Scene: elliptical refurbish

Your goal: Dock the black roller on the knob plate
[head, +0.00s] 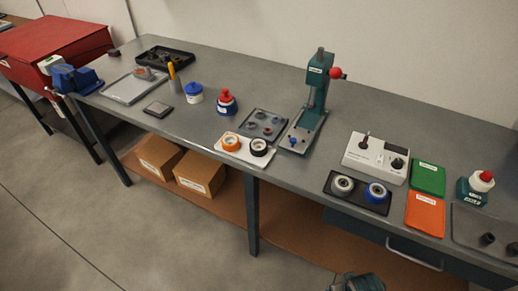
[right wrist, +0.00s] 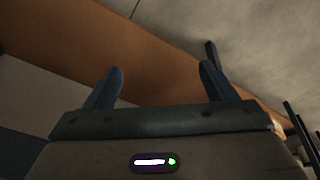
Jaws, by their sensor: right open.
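A black ring-shaped roller (head: 259,147) lies on a white plate (head: 245,151) near the bench's front edge, beside an orange one (head: 231,141). A grey plate (head: 283,118) with small round parts or knobs lies just behind it; I cannot tell for sure whether this is the knob plate. My right gripper (right wrist: 162,70) is open and empty in the right wrist view, with its two dark fingers apart above the floor and brown lower shelf, away from the roller. My left gripper is not in view.
A green press (head: 317,85) stands right of the plates. Further right are a dark tray (head: 335,192) with grey and blue rollers, a white knobbed box (head: 365,160), green (head: 428,178) and orange (head: 425,214) pads. Blue- and red-capped bottles stand left. Boxes (head: 200,174) sit below.

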